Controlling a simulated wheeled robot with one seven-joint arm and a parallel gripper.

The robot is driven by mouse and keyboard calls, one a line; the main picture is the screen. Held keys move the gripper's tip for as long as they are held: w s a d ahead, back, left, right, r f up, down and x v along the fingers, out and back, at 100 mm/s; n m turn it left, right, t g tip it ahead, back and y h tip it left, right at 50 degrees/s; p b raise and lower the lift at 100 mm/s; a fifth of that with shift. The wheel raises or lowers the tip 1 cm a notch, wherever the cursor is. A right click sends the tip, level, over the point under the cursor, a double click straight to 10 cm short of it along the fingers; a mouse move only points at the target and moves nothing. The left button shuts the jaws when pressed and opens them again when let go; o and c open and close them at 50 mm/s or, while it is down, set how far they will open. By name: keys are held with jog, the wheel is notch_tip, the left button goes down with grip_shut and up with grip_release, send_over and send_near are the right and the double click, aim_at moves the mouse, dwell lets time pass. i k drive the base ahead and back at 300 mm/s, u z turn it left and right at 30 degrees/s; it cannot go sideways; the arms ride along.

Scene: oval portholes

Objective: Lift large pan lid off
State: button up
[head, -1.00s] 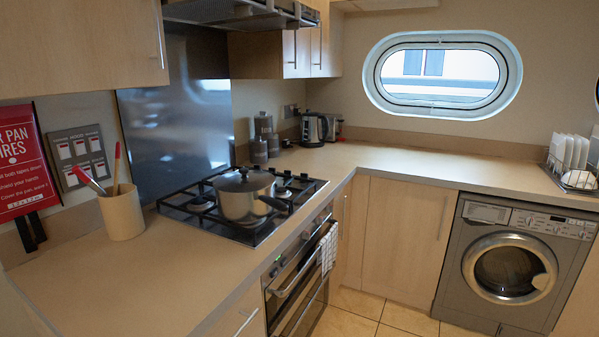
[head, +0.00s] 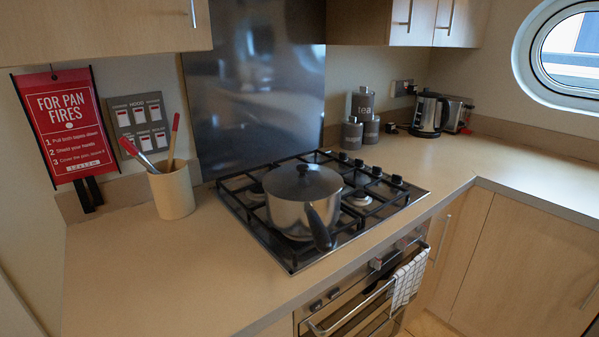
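A steel pan (head: 300,217) stands on the gas hob (head: 362,220), with its long black handle (head: 319,230) pointing toward the counter's front edge. A lid (head: 318,183) with a dark knob (head: 303,170) sits on top of the pan and covers its opening. It is the only pan and lid in view. My gripper and arm are not in view.
A cream utensil pot (head: 172,194) with red-handled tools stands left of the hob. Canisters (head: 353,133), a kettle (head: 429,114) and a toaster (head: 457,112) stand at the back right. A towel (head: 408,282) hangs on the oven. The front left counter is clear.

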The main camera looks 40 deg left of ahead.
aim_at(297, 182)
jog(key=u, duration=0.55)
jog(key=i, duration=0.95)
jog(key=u, duration=0.85)
jog(key=i, duration=0.25)
jog(key=u, duration=0.1)
